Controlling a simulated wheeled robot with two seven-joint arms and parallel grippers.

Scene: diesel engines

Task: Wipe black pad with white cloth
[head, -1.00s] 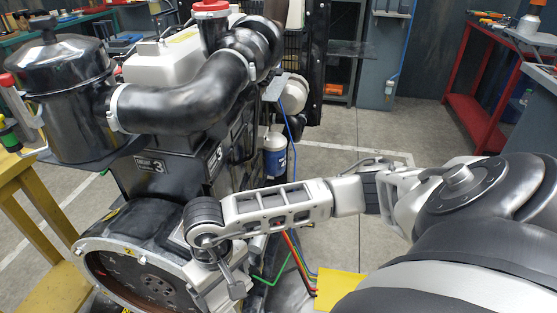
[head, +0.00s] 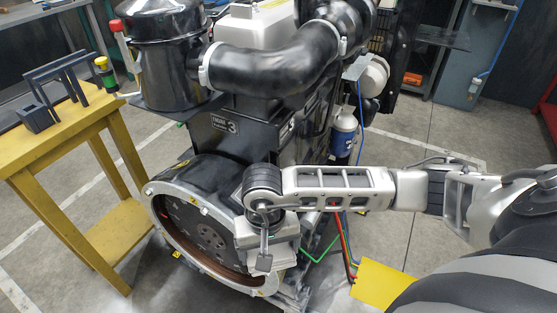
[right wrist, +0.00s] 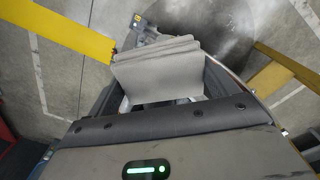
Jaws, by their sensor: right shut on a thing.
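The white cloth (right wrist: 158,72), greyish and folded in layers, shows in the right wrist view between the fingers of my right gripper (right wrist: 160,97). The gripper is shut on it. In the head view my right arm reaches in from the right, and its gripper (head: 264,262) points down beside the engine's round front housing. The cloth is hidden there. A black curved surface (head: 205,180) tops that housing, left of my wrist; I cannot tell whether it is the black pad. I cannot tell whether the cloth touches anything. My left gripper is not in view.
The diesel engine (head: 255,125) fills the middle, with a thick black hose (head: 285,72) and black canister (head: 165,60) above. A yellow table (head: 75,130) stands at left with dark parts. A yellow plate (head: 382,283) is low at right. Floor is free at far right.

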